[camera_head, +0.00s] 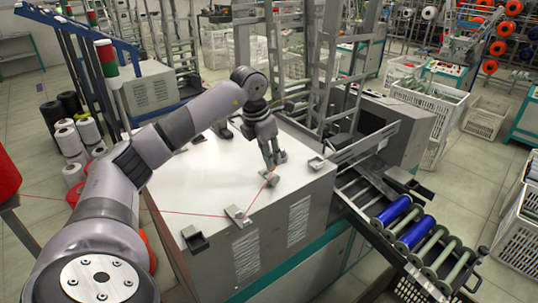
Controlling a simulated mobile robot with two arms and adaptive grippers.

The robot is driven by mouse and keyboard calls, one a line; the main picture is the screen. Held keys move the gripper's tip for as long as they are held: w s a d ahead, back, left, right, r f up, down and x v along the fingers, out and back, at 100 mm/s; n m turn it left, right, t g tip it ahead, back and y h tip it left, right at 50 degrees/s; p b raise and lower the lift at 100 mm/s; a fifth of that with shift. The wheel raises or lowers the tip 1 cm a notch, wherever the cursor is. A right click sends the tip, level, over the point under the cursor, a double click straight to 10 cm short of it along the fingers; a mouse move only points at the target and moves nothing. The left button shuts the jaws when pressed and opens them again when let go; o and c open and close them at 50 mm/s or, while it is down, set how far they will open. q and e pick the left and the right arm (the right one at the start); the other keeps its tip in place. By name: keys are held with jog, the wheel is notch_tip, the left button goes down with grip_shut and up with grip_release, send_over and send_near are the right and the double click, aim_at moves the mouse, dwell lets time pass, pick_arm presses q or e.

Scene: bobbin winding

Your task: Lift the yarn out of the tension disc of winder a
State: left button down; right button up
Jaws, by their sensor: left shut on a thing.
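My left gripper (272,176) is low over the front part of the pale top of the winder (205,165), fingers pointing down. It is shut on the red yarn (200,213), a thin line. The yarn comes in from the left, passes a small grey fitting (236,212) at the top's front edge and slants up to the fingertips. This fitting may be the tension disc; I cannot tell whether the yarn sits inside it. The yarn at the fingertips is too small to see clearly. My right gripper is not in view.
A roller rack with blue bobbins (412,231) is at the right. Metal frames (325,60) rise behind. The left part of the top is clear.

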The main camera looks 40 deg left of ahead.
pick_arm(q)
jog(key=shift+f+b, duration=0.6)
jog(key=shift+f, duration=0.45)
jog(key=shift+f, duration=0.1)
jog(key=shift+r+p, duration=1.4)
jog(key=shift+r, duration=0.2)
jog(key=shift+r+p, duration=1.35)
jog(key=shift+r, duration=0.15)
